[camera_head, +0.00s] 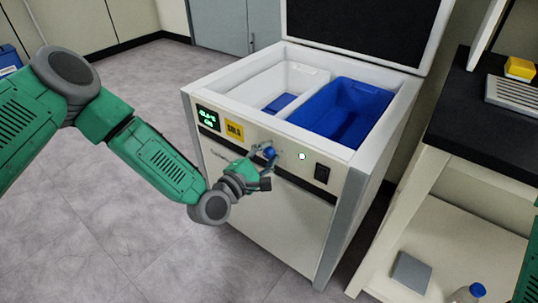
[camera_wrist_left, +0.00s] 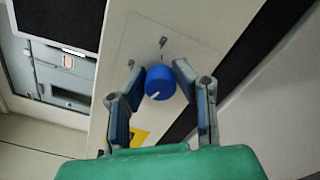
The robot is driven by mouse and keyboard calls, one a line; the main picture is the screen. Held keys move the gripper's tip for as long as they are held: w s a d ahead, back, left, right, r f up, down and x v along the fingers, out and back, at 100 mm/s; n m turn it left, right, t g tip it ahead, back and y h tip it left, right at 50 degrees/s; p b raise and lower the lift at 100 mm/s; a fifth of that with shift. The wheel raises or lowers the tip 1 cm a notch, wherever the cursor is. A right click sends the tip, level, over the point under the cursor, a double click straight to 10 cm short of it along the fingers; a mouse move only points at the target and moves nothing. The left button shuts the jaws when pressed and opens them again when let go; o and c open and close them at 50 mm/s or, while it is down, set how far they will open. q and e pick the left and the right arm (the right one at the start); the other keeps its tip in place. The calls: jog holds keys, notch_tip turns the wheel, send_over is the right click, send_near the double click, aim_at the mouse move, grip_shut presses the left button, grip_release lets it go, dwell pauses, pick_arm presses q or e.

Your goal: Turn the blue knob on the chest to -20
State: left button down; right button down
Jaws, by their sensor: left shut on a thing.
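The blue knob (camera_head: 269,152) is on the front panel of the white chest (camera_head: 262,207), between a yellow label and a lit button. In the left wrist view the knob (camera_wrist_left: 160,82) shows a white pointer mark near its lower edge. My left gripper (camera_head: 264,163) is at the panel with its fingers shut on the knob, one finger on each side. The fingers also show in the left wrist view (camera_wrist_left: 158,80). The chest's display (camera_head: 208,118) is lit, but its digits are too small to read surely. My right gripper is out of view.
The chest lid (camera_head: 365,25) stands open. A white bin (camera_head: 262,88) and a blue bin (camera_head: 362,92) sit inside. A black switch (camera_head: 322,173) is right of the knob. A bench with a dark top (camera_head: 490,125) stands at the right. The floor left of the chest is clear.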

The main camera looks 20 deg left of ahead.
pick_arm(q)
jog(key=shift+s+f, duration=0.3)
jog(key=shift+f, duration=0.1)
jog(key=c, duration=1.3)
grip_release()
jog(key=shift+w+a+r, duration=0.1)
jog(key=shift+r, duration=0.1)
jog(key=v, duration=1.2)
